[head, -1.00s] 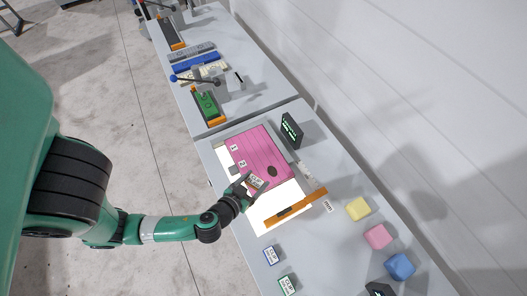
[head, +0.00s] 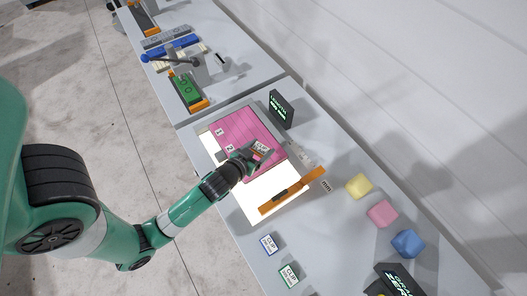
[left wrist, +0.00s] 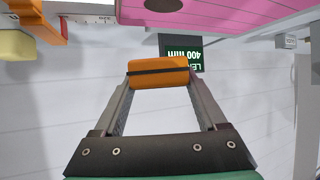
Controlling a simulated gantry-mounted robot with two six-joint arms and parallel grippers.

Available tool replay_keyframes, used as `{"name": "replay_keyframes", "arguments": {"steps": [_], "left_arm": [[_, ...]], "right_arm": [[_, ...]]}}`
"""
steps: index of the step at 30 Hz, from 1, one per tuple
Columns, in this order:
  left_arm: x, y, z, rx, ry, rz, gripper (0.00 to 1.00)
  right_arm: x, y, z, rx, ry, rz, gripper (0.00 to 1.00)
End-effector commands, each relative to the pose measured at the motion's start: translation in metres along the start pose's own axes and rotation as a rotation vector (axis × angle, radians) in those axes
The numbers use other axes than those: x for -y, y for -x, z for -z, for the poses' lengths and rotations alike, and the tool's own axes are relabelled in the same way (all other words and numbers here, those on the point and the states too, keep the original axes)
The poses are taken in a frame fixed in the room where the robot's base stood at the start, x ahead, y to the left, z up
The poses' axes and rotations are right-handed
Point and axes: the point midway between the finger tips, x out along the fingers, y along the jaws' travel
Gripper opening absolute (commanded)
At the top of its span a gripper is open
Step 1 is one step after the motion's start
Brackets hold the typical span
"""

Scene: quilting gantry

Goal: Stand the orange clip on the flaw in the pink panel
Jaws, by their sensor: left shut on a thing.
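The pink panel (head: 240,124) lies on the table, partly over a bright white surface. My left gripper (head: 262,151) is over the panel's lower right part. A dark oval flaw (left wrist: 163,5) shows on the panel at the top of the left wrist view, apart from the clip in that picture. In the head view my gripper hides the flaw. My right gripper is out of view.
An orange bar (head: 308,184) crosses the white surface (head: 262,192). A black sign (head: 281,109) stands behind the panel. Yellow (head: 358,186), pink (head: 382,213) and blue (head: 407,243) blocks sit at right. Blue-edged (head: 268,243) and green-edged (head: 289,274) clips lie in front.

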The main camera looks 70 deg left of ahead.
Motion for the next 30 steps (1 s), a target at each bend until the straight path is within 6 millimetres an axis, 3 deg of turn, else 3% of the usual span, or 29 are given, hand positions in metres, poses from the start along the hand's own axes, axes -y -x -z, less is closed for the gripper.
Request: {"name": "replay_keyframes", "arguments": {"steps": [3,6,13,19,29,30], "left_arm": [[0.007,-0.029,-0.015,0.003,0.0,0.003,0.2],[0.01,-0.042,-0.02,0.002,-0.001,0.0,0.2],[0.012,-0.052,-0.025,0.002,-0.001,0.001,0.2],[0.012,-0.067,-0.051,0.004,-0.003,-0.002,0.2],[0.012,-0.068,-0.054,0.002,-0.003,-0.002,0.2],[0.012,-0.068,-0.053,0.003,-0.003,-0.002,0.8]], "right_arm": [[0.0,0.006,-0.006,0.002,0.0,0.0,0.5],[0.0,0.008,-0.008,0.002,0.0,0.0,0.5],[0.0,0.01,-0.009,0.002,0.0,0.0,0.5],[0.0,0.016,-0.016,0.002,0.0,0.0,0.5],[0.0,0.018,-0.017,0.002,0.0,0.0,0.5],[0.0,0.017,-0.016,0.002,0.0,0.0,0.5]]}}
